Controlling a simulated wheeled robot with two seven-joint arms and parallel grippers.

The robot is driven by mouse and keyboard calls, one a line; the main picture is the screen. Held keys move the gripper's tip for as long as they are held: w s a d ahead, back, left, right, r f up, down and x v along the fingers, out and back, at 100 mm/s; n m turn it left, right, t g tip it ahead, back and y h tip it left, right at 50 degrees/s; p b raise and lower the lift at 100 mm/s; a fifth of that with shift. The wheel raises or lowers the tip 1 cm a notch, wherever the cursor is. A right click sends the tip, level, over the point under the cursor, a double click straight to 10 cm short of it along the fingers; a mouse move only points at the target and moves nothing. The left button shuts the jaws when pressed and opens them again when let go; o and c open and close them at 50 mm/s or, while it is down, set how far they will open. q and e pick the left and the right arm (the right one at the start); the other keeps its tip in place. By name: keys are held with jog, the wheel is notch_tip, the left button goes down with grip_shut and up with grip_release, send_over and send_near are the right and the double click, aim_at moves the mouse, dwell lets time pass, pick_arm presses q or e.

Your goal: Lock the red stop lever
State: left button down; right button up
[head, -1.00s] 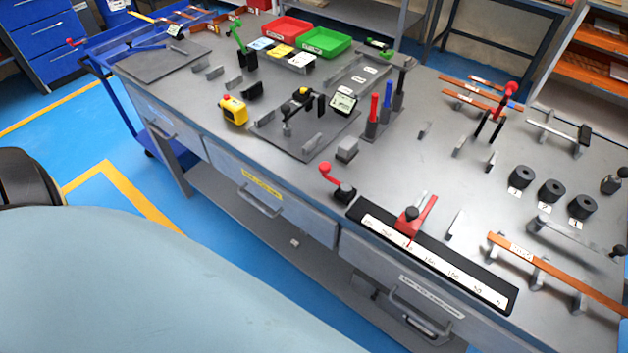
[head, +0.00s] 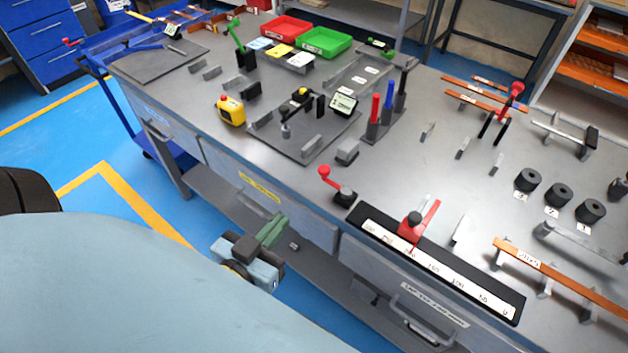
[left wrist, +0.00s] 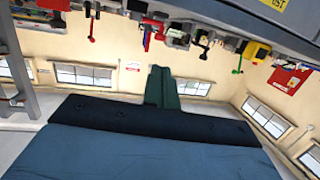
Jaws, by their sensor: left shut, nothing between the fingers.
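A red-knobbed lever (head: 335,182) on a black base stands at the front edge of the bench, at the left end of a black-framed ruler (head: 440,268). Its arm is tilted up to the left. A red stop (head: 416,228) with a black knob and a slanting red arm sits on the ruler. I cannot tell for sure which of these is the stop lever. My left gripper (head: 275,228) is shut and empty, in front of the bench drawers, below and left of the red-knobbed lever and apart from it. Its green fingers show together in the left wrist view (left wrist: 162,92). My right gripper is out of view.
The grey bench (head: 400,170) carries a yellow device (head: 231,111), red and blue upright handles (head: 376,108), black cylinders (head: 559,194) and an orange bar (head: 550,268). Drawer handles (head: 258,202) stick out from the bench front near my left gripper.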

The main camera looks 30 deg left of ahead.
aim_at(321, 174)
pick_arm(q)
jog(key=w, duration=0.4)
jog(key=w+f, duration=0.1)
jog(key=w, duration=0.4)
jog(key=w+a+f, duration=0.1)
jog(key=w, duration=0.3)
jog(key=shift+w+f, duration=0.15)
jog(key=shift+w, duration=0.25)
jog(key=shift+a, duration=0.1)
